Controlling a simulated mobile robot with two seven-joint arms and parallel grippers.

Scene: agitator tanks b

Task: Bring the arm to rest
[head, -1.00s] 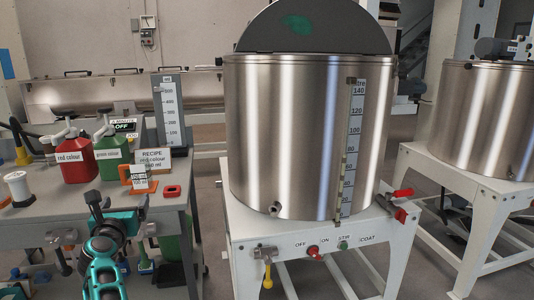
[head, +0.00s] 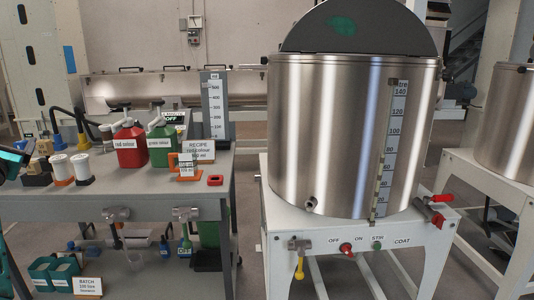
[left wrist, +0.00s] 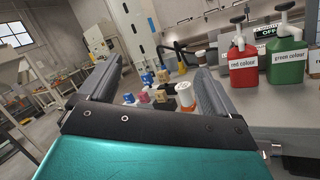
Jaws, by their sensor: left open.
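My left gripper (left wrist: 152,85) is open and empty in the left wrist view, its two grey fingers apart. Beyond and between the fingers are several small bottles and blocks on the grey bench (head: 120,190). My right gripper is in neither view.
The bench holds a red jug (head: 130,145), a green jug (head: 163,147), a recipe card (head: 198,152) and white-topped containers (head: 80,165). A steel tank (head: 345,140) with a half-open lid stands right on a white frame (head: 335,235). Bins (head: 62,270) sit on the lower shelf.

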